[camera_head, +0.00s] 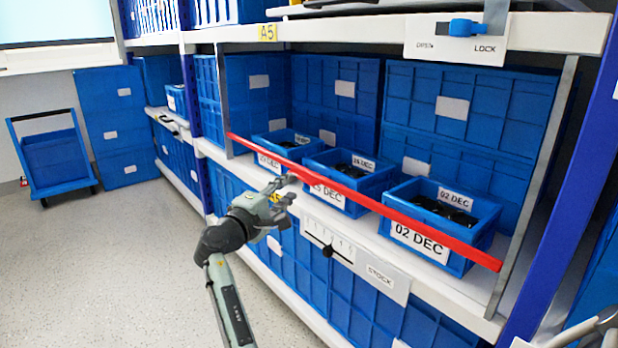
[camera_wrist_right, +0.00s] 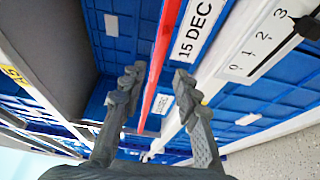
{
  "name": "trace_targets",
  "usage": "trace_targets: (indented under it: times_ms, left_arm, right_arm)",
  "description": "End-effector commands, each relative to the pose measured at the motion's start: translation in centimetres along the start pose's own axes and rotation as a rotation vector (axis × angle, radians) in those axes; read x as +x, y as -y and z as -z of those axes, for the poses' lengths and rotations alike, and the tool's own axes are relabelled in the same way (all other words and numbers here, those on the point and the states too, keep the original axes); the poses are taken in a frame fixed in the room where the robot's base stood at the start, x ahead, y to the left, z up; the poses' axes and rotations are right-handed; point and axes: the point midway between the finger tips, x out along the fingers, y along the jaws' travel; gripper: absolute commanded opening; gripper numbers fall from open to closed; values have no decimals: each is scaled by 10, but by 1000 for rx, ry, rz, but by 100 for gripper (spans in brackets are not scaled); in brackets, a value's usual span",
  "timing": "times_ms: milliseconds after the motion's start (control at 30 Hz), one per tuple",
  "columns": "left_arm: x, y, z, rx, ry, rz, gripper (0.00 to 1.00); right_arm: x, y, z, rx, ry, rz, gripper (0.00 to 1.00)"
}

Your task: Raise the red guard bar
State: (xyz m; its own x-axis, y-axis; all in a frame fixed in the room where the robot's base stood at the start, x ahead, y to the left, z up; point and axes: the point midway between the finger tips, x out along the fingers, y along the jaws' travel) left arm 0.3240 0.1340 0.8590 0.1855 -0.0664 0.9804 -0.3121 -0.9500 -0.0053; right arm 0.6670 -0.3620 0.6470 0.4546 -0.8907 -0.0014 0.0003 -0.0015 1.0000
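The long red guard bar (camera_head: 400,214) crosses the front of the shelf bay, in front of the blue bins. It slopes down to the right in the head view. My right gripper (camera_head: 287,190) is close to the bar, left of its middle. In the right wrist view, the gripper (camera_wrist_right: 157,80) is open with its two fingers apart. The bar (camera_wrist_right: 160,60) passes between them in the picture, with a gap showing on each side. I cannot tell whether the fingers reach around it in depth. My left gripper is not in view.
Blue bins, one labelled 02 DEC (camera_head: 455,250), stand behind the bar. A number slider plate (camera_head: 328,243) and a STOCK label (camera_head: 382,275) are on the shelf edge below. A LOCK latch (camera_head: 463,28) is above. The floor at left is clear near a blue cart (camera_head: 55,158).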

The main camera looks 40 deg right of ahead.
Motion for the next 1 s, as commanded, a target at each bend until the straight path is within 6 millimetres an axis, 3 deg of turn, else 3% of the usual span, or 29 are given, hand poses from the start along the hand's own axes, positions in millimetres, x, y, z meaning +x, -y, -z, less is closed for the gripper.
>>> trace_targets:
  times_ms: [167,533,900,1000]
  left_arm:
    - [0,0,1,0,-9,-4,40]
    - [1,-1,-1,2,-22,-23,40]
    - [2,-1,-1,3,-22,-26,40]
    - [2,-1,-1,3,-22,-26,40]
  right_arm:
    - [15,0,0,-1,3,-3,31]
    - [69,0,0,-1,1,-2,31]
    - [78,0,0,-1,1,-1,31]
    - [77,0,0,-1,1,-1,21]
